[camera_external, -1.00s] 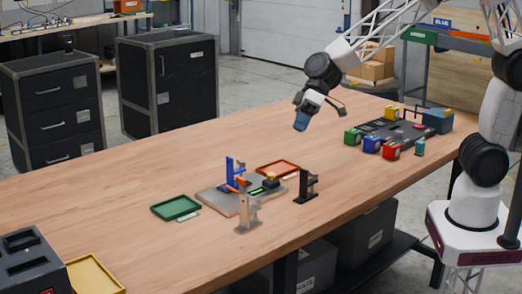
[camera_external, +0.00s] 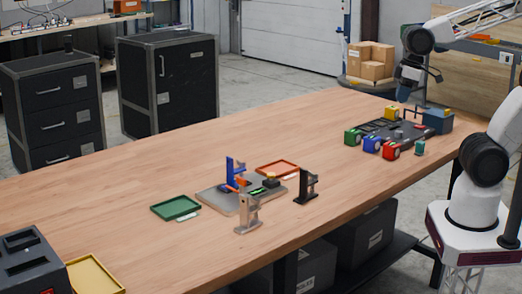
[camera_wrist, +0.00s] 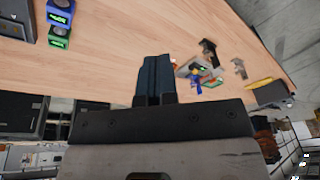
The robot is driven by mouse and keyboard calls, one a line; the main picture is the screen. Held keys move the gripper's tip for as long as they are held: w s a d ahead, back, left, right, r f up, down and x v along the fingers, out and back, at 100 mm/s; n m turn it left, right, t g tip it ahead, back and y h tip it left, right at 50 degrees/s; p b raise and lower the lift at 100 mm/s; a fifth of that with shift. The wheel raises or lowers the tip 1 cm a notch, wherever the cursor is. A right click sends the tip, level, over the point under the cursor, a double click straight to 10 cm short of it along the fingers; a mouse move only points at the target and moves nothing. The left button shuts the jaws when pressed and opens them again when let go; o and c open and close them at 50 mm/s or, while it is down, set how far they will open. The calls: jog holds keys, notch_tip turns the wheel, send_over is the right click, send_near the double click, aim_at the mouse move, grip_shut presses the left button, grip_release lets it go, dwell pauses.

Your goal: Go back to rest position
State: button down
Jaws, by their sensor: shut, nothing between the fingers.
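My gripper (camera_external: 405,92) is at the upper right in the external view, raised above the far right part of the table near the dark tray of coloured totes. Its fingers also show in the wrist view (camera_wrist: 155,75), shut together with nothing between them. It touches nothing that I can see. The wooden table (camera_external: 150,170) runs under it. The dark tray (camera_external: 410,135) holds or borders green (camera_external: 352,137), blue (camera_external: 372,145) and red (camera_external: 391,150) blocks and a larger blue-grey box (camera_external: 438,121).
A grey board (camera_external: 215,200) with a blue fixture (camera_external: 235,172) lies mid-table, between a green tray (camera_external: 175,207) and a red-orange tray (camera_external: 277,170). Grey (camera_external: 247,213) and black (camera_external: 306,186) stands are in front. A yellow tray (camera_external: 95,275) is front left. The table's far left is clear.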

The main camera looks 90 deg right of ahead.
jog(key=s, duration=0.1)
jog(key=s+d, duration=0.1)
jog(key=shift+s+d+f+h, duration=0.1)
jog(key=shift+s+d+h, duration=0.05)
jog(key=shift+s+h, duration=0.25)
dwell(1.2)
